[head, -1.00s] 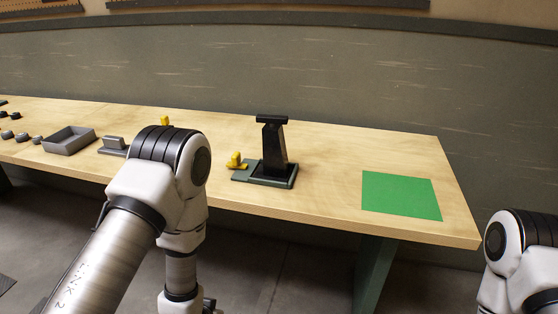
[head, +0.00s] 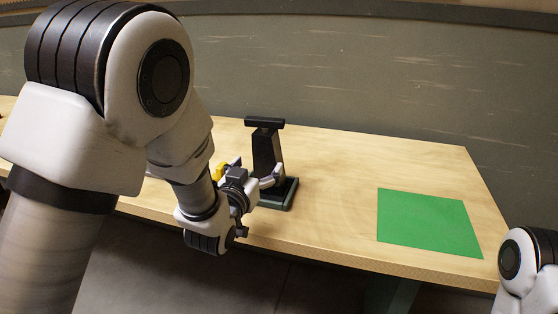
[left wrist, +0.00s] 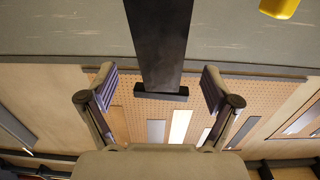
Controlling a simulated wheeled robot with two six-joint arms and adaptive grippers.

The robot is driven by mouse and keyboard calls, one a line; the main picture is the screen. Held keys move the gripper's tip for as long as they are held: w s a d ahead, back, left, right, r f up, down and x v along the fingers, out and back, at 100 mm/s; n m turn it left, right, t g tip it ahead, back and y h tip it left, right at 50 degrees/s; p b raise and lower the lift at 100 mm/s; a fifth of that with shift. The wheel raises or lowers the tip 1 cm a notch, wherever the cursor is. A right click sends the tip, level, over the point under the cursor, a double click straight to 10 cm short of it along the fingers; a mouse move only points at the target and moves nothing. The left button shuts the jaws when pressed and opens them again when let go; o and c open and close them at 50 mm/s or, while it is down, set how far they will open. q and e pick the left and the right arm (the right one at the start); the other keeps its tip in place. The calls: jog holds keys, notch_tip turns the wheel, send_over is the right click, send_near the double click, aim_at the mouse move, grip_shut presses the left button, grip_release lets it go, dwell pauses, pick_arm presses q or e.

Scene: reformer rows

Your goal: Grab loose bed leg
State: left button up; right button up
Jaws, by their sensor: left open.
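The bed leg (head: 267,150) is a black post with a crossbar on top. It stands upright in a dark holder (head: 285,199) on the wooden bench. My left gripper (head: 274,179) is open beside the leg's lower part, coming from the left. In the left wrist view the leg (left wrist: 158,40) shows between the two open fingers (left wrist: 158,78), its crossbar lower in the picture. I cannot tell whether a finger touches it. My right gripper is out of view; only part of my right arm shows at the lower right.
A yellow part (head: 220,171) sits just left of the leg, partly behind my left gripper; a yellow thing also shows in the left wrist view (left wrist: 280,8). A green mat (head: 428,222) lies flat and empty at the right. The bench (head: 335,170) between leg and mat is clear.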

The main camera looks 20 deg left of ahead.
aim_at(264, 154)
pick_arm(q)
jog(key=shift+w+r, duration=0.6)
jog(key=shift+w, duration=0.2)
jog(key=w, duration=0.3)
jog(key=w+f+p, duration=0.1)
jog(key=w, duration=0.1)
jog(key=shift+w+d, duration=0.1)
jog(key=shift+w, duration=0.2)
jog(key=shift+s+r, duration=0.1)
jog(key=shift+r, duration=0.1)
jog(key=c, duration=1.5)
grip_shut()
